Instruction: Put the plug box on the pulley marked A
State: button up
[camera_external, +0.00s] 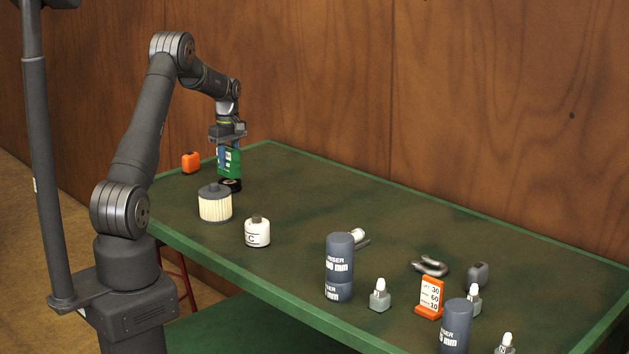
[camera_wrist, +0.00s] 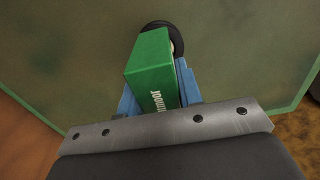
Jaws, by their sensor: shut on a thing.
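A green box (camera_external: 231,164), which I take to be the plug box, is held upright between the blue fingers of my gripper (camera_external: 228,160) at the far left part of the table. In the wrist view the green box (camera_wrist: 150,62) shows white lettering, partly hidden, and my gripper (camera_wrist: 160,92) is shut on it. A black round pulley (camera_external: 231,186) is directly under the box; its dark rim also shows in the wrist view (camera_wrist: 176,36) past the box. Its mark is not readable. I cannot tell whether the box touches it.
An orange item (camera_external: 190,162) stands to the left, and a cream pleated filter (camera_external: 215,205) stands close in front. A white pot marked C (camera_external: 257,235), dark riser cylinders (camera_external: 339,262), small bottles (camera_external: 380,296) and an orange-based card (camera_external: 430,298) stand further right. The table's back middle is clear.

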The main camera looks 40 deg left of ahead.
jog(key=shift+f, duration=0.75)
jog(key=o, duration=1.1)
jog(key=shift+f, duration=0.15)
jog(key=shift+c, duration=0.2)
notch_tip(320, 180, up, 12)
jog(key=shift+r, duration=0.2)
jog(key=shift+f, duration=0.1)
notch_tip(320, 180, down, 12)
jog(key=shift+f, duration=0.15)
jog(key=shift+r, duration=2.15)
